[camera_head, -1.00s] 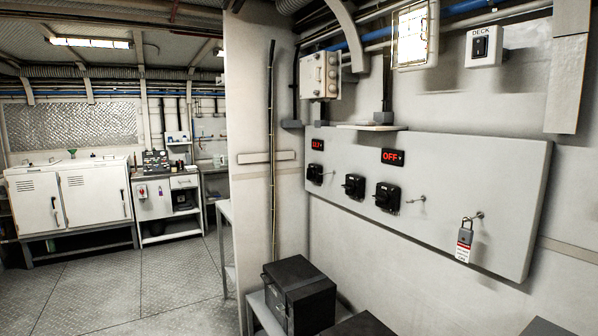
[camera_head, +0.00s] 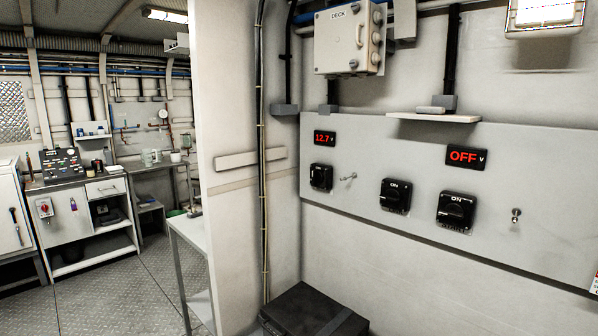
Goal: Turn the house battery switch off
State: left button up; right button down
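A grey-white switch panel (camera_head: 345,221) is fixed on the wall at the right. It carries three black rotary switches: a left one (camera_head: 321,177), a middle one (camera_head: 395,196) and a right one (camera_head: 456,211). The middle and right ones read "ON"; the left one's label is too small to read. A red display (camera_head: 324,138) above the left switch reads about 12.7. Another display (camera_head: 466,157) above the right switch reads "OFF". I cannot tell from any label which is the house battery switch. Neither of my grippers is in view.
Small metal pegs (camera_head: 516,215) stick out of the panel, one (camera_head: 348,177) by the left switch. A black box (camera_head: 313,312) stands below the panel. A narrow shelf (camera_head: 434,117) juts above it. A wall edge (camera_head: 203,90) and a table (camera_head: 190,232) are left; open floor (camera_head: 100,295) lies beyond.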

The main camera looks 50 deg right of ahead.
aim_at(316, 177)
jog(key=z, duration=0.4)
jog(key=i, duration=0.95)
jog(key=z, duration=1.65)
jog(key=i, duration=0.75)
jog(key=z, duration=0.75)
